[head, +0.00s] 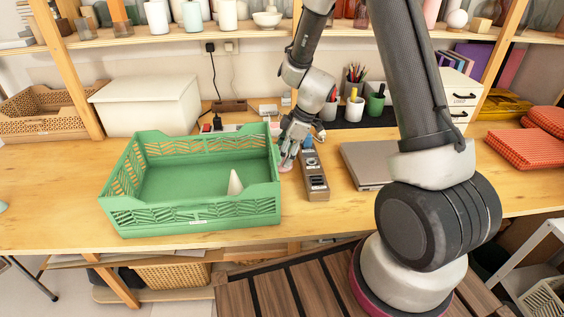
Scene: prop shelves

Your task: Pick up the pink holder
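A small pink object (286,166), likely the pink holder, is on the wooden table just right of the green crate (190,215). My gripper (288,155) points down right over it, and its fingers hide much of it. I cannot tell whether the fingers are closed on it or only around it.
The crate holds a white cone (235,183). A grey-brown rectangular device (314,176) lies close right of my gripper, with a small blue item (307,142) behind it. A closed laptop (366,165) lies farther right. A white box (148,105) stands back left.

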